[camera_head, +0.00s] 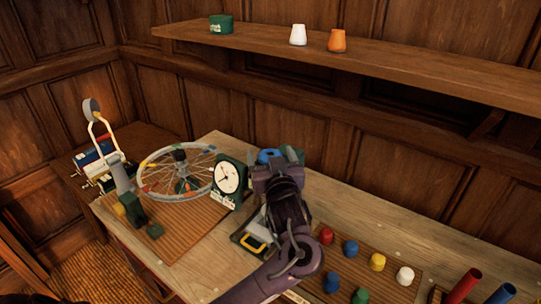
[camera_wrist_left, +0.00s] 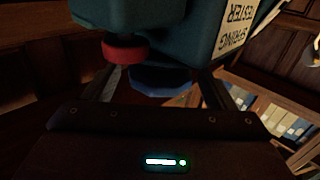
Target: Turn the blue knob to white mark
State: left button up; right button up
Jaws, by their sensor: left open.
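The blue knob (camera_wrist_left: 160,80) sits on a dark teal housing (camera_wrist_left: 185,25) labelled SPRING TESTER in the left wrist view. My left gripper (camera_wrist_left: 160,88) is open, with one finger on each side of the blue knob; I cannot tell whether they touch it. A red knob (camera_wrist_left: 125,48) is beside it on the same housing. In the head view my left gripper (camera_head: 277,165) is at the teal device (camera_head: 294,153) and hides much of it. A blue round part (camera_head: 268,155) shows just behind the gripper. I cannot make out the white mark. My right gripper is not in view.
A green dial gauge (camera_head: 229,181) and a spoked wheel (camera_head: 176,171) stand left of the gripper. A board with several coloured knobs (camera_head: 378,261) lies to the right. A shelf (camera_head: 370,58) runs above the bench. Bare bench (camera_head: 440,240) is at the back right.

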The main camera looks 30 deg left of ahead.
pick_arm(q)
jog(key=b+v, duration=0.1)
jog(key=v, duration=0.6)
jog(key=shift+b, duration=0.3)
jog(key=shift+f, duration=0.1)
